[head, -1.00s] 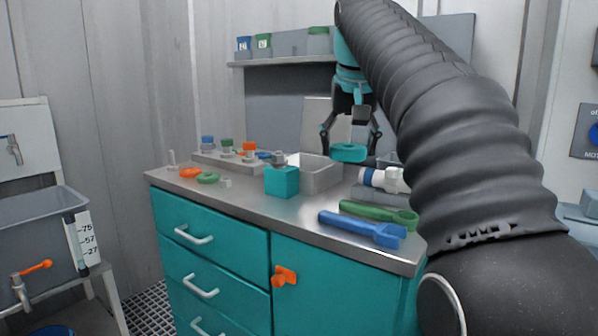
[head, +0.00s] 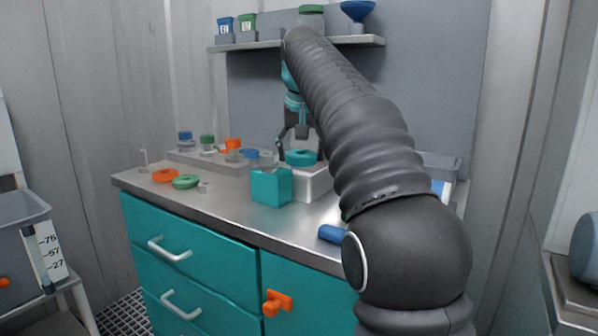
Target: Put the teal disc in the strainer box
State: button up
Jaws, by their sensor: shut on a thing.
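The teal disc (head: 300,158) is a thick ring-like piece held level in my gripper (head: 301,153). My gripper points down and is shut on the disc; its left finger shows, and its right finger is mostly hidden by my arm. The light grey open-topped box (head: 313,185), which looks like the strainer box, stands on the counter just below the disc. The disc appears over the box's rear part, but I cannot tell how high above the rim it is. The box's right side is hidden by my arm.
A teal block (head: 271,187) stands close in front of the box. A grey rack (head: 215,162) with several coloured caps is at the left, with an orange ring (head: 165,176) and a green ring (head: 186,182) before it. A blue tool (head: 331,234) lies near the front edge.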

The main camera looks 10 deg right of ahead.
jog(key=shift+w+a+f, duration=0.15)
jog(key=shift+w+f, duration=0.25)
jog(key=shift+w, duration=0.15)
jog(key=shift+f+b, duration=0.9)
jog(key=shift+f, duration=1.05)
jog(key=o, duration=1.2)
jog(key=shift+f, duration=0.1)
jog(key=p+v, duration=0.4)
jog(key=v, duration=0.8)
jog(key=shift+w, duration=0.1)
